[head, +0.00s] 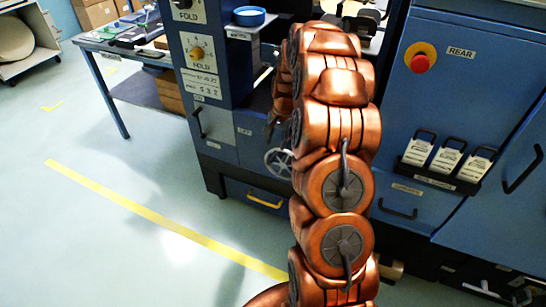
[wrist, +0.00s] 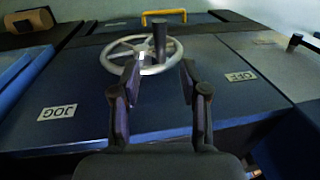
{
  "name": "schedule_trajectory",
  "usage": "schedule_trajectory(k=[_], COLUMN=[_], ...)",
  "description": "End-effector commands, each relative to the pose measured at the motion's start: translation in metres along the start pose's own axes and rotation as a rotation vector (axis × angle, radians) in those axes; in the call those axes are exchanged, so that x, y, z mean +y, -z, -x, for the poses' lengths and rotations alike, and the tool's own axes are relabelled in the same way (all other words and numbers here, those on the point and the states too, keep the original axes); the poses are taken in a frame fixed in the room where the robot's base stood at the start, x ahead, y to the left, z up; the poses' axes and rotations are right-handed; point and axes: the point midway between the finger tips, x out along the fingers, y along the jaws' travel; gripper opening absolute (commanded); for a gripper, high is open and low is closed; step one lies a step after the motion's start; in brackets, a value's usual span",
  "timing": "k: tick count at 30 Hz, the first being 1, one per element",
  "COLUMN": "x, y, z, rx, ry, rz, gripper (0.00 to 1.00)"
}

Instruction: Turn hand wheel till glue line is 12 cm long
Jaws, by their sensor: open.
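The hand wheel (head: 279,161) is a pale metal ring with spokes on the front of the blue machine, beside my arm. In the wrist view the wheel (wrist: 153,71) lies ahead, with a dark upright grip (wrist: 160,38) standing on it. My gripper (wrist: 158,78) is open, its two dark fingers apart, with the grip in line with the gap between them. The fingertips overlap the near rim in the picture; I cannot tell whether they touch. In the head view my gripper (head: 271,122) is small, just above the wheel. I cannot make out a glue line.
A panel with dials (head: 199,52) is above left of the wheel. A yellow handle (head: 264,201) is below it. Labels JOG (wrist: 57,113) and OFF (wrist: 241,76) flank the wheel. A red button (head: 420,62) is on the right cabinet.

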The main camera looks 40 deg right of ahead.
Motion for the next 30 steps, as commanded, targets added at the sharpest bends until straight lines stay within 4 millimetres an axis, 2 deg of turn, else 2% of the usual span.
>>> schedule_trajectory(k=[5, 18, 28, 30], x=[0.0, 0.0, 0.0, 0.0], y=[-0.001, -0.001, 0.0, 0.0], z=[-0.011, -0.068, -0.075, -0.075], rx=[-0.002, -0.001, 0.002, 0.001], ry=[-0.001, -0.001, 0.001, 0.0], rz=[0.0, 0.002, 0.002, 0.002], gripper=[0.45, 0.45, 0.45, 0.39])
